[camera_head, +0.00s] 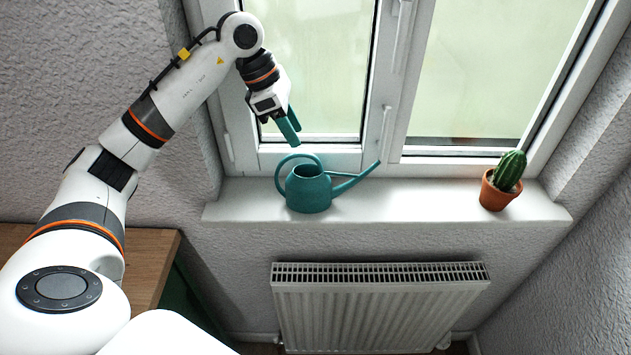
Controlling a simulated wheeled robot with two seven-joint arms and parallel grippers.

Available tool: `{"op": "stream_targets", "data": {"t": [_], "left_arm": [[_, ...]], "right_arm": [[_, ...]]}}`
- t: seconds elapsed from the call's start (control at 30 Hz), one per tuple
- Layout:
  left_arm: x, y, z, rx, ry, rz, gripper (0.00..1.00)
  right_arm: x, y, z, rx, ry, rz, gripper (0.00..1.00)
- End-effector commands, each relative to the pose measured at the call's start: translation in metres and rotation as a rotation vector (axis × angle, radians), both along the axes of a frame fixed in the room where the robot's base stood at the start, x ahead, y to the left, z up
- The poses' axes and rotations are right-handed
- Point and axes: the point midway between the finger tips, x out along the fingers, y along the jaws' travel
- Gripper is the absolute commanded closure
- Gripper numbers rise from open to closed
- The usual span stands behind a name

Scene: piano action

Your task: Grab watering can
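A teal watering can (309,193) stands upright on the white windowsill (400,203), with its looped handle on the left and its long spout pointing up to the right. My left gripper (291,132) is just above the can's handle, in front of the window, with its teal fingers pointing down. The fingers appear apart from the can and hold nothing that I can see. The two fingers overlap at this angle, so the gap between them is not clear. My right gripper is not in view.
A cactus in a terracotta pot (498,184) stands at the right of the sill. The sill between can and cactus is clear. A white radiator (380,310) hangs below. The window frame (345,158) with handles stands behind. A wooden surface (150,262) is at lower left.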

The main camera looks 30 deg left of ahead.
Motion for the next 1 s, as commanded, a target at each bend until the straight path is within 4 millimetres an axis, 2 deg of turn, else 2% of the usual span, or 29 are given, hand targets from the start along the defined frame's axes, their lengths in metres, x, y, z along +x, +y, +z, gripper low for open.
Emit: {"op": "stream_targets", "data": {"t": [0.13, 0.37, 0.5, 0.63, 0.93, 1.0], "left_arm": [[0.004, -0.008, -0.018, -0.002, 0.002, 0.000, 0.63], [0.009, -0.015, -0.033, -0.004, 0.003, -0.002, 0.63], [0.015, -0.023, -0.051, -0.005, 0.005, -0.002, 0.63], [0.018, -0.028, -0.068, -0.004, 0.002, -0.002, 0.63], [0.020, -0.029, -0.074, -0.002, -0.002, -0.001, 0.63], [0.020, -0.029, -0.074, -0.002, -0.002, -0.001, 0.74]], "right_arm": [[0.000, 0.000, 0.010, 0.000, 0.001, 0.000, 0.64], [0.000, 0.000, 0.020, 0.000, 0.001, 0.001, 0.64], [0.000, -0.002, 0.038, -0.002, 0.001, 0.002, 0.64], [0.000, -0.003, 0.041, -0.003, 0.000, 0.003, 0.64], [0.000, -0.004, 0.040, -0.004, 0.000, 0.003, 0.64], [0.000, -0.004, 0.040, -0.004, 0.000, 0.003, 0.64]]}}
